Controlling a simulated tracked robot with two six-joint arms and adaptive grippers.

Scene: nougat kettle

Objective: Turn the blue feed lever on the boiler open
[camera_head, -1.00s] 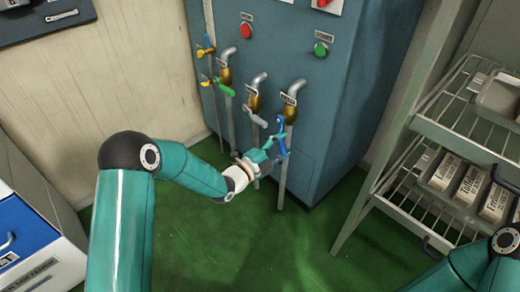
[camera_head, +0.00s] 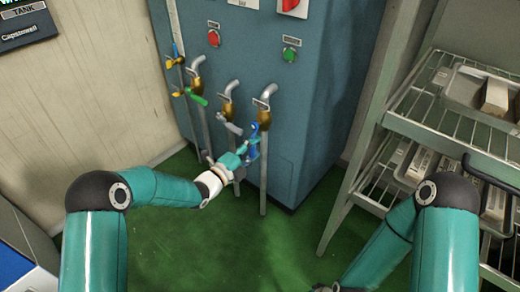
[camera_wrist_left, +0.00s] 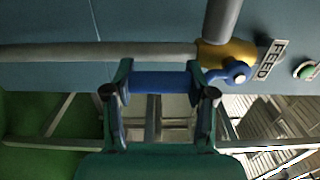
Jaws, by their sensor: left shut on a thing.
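The blue feed lever (camera_head: 253,129) is on the rightmost of the boiler's brass valves (camera_head: 264,104). It points down close to the vertical pipe. In the left wrist view the lever (camera_wrist_left: 160,82) is a blue bar leaving a blue hub on the brass valve (camera_wrist_left: 225,52), by the FEED label (camera_wrist_left: 271,60), roughly parallel to the pipe. My left gripper (camera_head: 251,151) is shut on the lever, with one finger at each side of the bar in the wrist view (camera_wrist_left: 161,92). My right arm shows at the lower right, but its gripper is out of the frame.
The boiler (camera_head: 310,100) also carries grey (camera_head: 231,128), green (camera_head: 197,98) and yellow levers on the pipes to the left. A wire rack (camera_head: 440,120) with trays stands at the right. The green floor in front is clear.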

